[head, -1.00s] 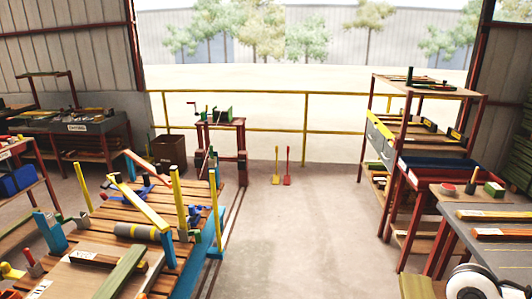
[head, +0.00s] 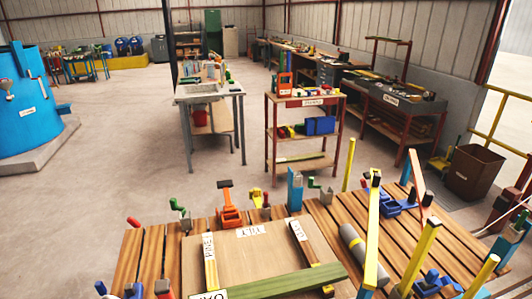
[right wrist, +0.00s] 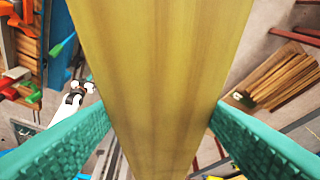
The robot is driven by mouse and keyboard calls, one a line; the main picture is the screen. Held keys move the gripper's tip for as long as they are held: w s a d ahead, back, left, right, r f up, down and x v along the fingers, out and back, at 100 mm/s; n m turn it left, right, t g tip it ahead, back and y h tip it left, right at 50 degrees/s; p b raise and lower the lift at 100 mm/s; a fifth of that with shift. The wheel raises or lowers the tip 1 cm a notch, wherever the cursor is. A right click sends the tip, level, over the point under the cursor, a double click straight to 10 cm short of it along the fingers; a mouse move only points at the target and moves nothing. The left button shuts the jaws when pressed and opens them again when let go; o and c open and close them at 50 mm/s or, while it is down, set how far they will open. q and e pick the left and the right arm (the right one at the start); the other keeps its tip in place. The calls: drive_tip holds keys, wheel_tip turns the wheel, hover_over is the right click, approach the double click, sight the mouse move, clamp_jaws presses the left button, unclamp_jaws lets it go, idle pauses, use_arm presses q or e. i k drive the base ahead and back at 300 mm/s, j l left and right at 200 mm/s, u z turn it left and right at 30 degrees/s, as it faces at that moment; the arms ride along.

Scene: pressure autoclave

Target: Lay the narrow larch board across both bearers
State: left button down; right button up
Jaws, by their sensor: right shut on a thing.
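My right gripper (right wrist: 160,112) shows in the right wrist view, its two teal ribbed fingers shut on a yellow-brown wooden board (right wrist: 155,60). The board runs through the picture from top to bottom; whether it is the larch one I cannot read. In the head view, two short brown bars with white tags, possibly the bearers, lie apart on a pale panel: a left bar (head: 210,262) and a right bar (head: 303,243). A green board (head: 290,283) lies along the near side, by their near ends. My left gripper is in neither current view.
The panel (head: 255,262) rests on a slatted bench (head: 150,258). Yellow posts (head: 418,256), a grey roll (head: 352,241) and orange, green and blue clamps stand around it. A red shelf rack (head: 300,140) is behind. Open floor (head: 110,170) lies left.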

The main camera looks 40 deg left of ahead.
sight(258, 247)
drive_tip(key=i+u, duration=0.15)
drive_tip(key=u, duration=0.3)
drive_tip(key=i+u, duration=0.2)
drive_tip(key=u, duration=0.25)
drive_tip(key=i+u, duration=0.15)
drive_tip(key=u, duration=0.3)
drive_tip(key=i+l+u, duration=0.1)
drive_tip(key=u, duration=0.35)
drive_tip(key=i+l+u, duration=0.1)
drive_tip(key=l+u, duration=0.15)
drive_tip(key=u, duration=0.2)
drive_tip(key=i+l+u, duration=0.35)
drive_tip(key=u, duration=0.2)
